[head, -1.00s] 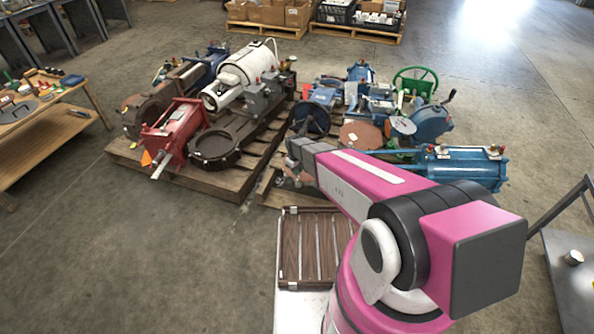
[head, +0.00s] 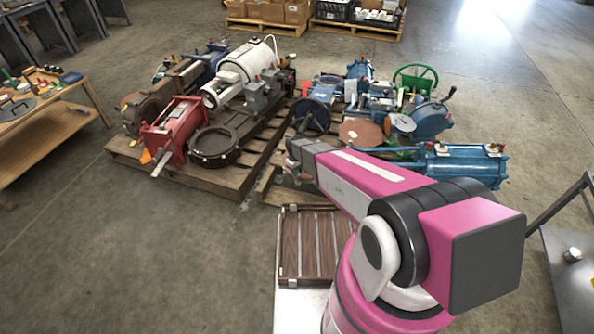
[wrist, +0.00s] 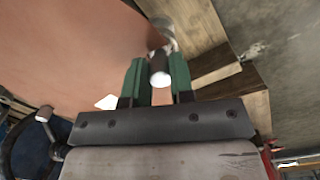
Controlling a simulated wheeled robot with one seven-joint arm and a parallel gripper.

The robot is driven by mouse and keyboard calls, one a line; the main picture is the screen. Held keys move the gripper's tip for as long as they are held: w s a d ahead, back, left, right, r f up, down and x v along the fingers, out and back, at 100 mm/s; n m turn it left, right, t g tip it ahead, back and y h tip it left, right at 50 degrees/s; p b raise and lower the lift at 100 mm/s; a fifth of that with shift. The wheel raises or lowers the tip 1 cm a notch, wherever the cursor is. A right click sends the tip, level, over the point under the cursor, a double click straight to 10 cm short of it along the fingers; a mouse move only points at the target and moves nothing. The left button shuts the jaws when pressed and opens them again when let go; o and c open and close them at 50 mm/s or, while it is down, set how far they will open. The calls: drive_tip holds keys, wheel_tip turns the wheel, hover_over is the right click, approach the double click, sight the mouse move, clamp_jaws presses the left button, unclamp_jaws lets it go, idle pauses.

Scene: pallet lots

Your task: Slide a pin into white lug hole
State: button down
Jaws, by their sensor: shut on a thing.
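My gripper (wrist: 159,66) has green fingers in the wrist view. They are shut on a short round pin (wrist: 160,78) with a pale end facing the camera. Just beyond the fingertips is a pale grey rounded piece (wrist: 166,32); I cannot tell whether it is the white lug, and no hole shows in it. In the head view the gripper end of my arm (head: 293,160) is over the near left part of the right pallet, its fingers and the pin too small to make out. A white cylinder (head: 235,72) lies on the left pallet; no lug hole can be made out on it.
A reddish-brown disc (head: 360,133) lies near my arm; a broad reddish-brown surface (wrist: 70,50) fills the wrist view's left. Blue machinery (head: 465,166) and a green handwheel (head: 415,80) crowd the right pallet. A red machine (head: 174,128) stands left. Floor at lower left is clear.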

drive_tip(key=shift+f, duration=0.55)
drive_tip(key=c, duration=0.9)
unclamp_jaws()
drive_tip(key=r, duration=1)
drive_tip(key=shift+a+r, duration=0.35)
drive_tip(key=shift+r, duration=0.05)
